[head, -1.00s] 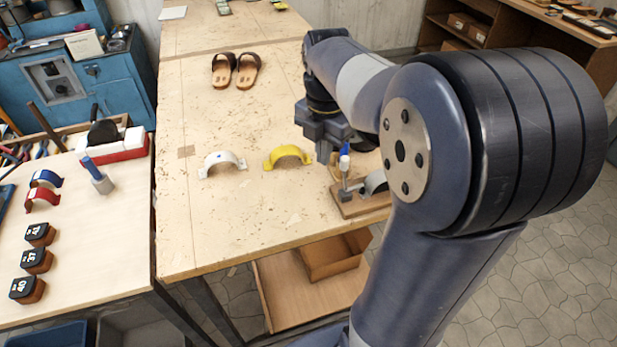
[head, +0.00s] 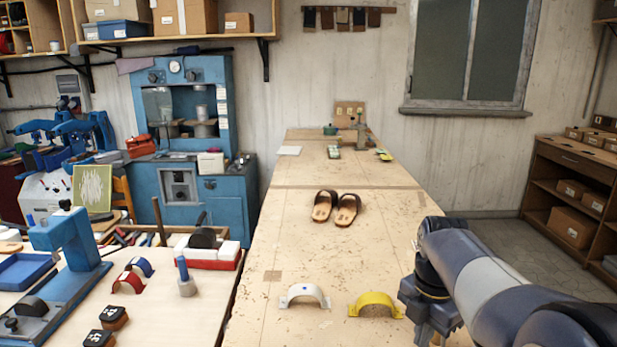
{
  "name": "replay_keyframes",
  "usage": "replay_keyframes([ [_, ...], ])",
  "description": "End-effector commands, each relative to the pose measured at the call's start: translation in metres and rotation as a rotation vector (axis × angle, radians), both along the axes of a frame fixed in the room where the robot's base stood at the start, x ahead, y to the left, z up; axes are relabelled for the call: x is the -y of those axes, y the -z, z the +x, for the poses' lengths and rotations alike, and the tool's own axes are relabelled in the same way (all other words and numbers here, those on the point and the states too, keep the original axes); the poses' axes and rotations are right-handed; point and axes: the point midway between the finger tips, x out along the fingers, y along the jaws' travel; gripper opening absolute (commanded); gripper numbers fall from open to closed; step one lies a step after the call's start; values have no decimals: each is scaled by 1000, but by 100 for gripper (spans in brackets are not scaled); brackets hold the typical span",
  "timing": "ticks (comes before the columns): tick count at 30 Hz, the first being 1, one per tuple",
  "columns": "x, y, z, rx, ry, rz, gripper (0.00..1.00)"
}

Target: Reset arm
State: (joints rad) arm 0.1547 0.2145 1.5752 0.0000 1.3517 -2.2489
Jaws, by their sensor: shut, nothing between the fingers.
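My gripper (head: 431,325) is at the lower right of the head view, over the right part of the wooden workbench (head: 290,235). Its fingertips are near the bottom edge of the picture and only partly seen; it looks shut and holds nothing visible. A yellow strap (head: 376,299) stands arched on the bench just left of my gripper, apart from it. A white strap (head: 304,291) stands arched further left. A pair of brown sandals (head: 335,207) lies further back on the bench.
On the left table are a red strap (head: 128,281), a blue strap (head: 139,265), dark-topped blocks (head: 114,316) and a blue press (head: 66,250). A blue machine (head: 183,120) stands behind. Shelves (head: 577,185) are at the right.

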Motion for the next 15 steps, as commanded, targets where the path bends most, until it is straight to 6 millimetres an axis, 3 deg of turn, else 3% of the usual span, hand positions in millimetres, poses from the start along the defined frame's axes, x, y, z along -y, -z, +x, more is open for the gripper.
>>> replay_keyframes([
  [4, 2, 13, 0, 0, 1, 0, 0],
  [15, -6, 11, 0, 0, 0, 0, 0],
])
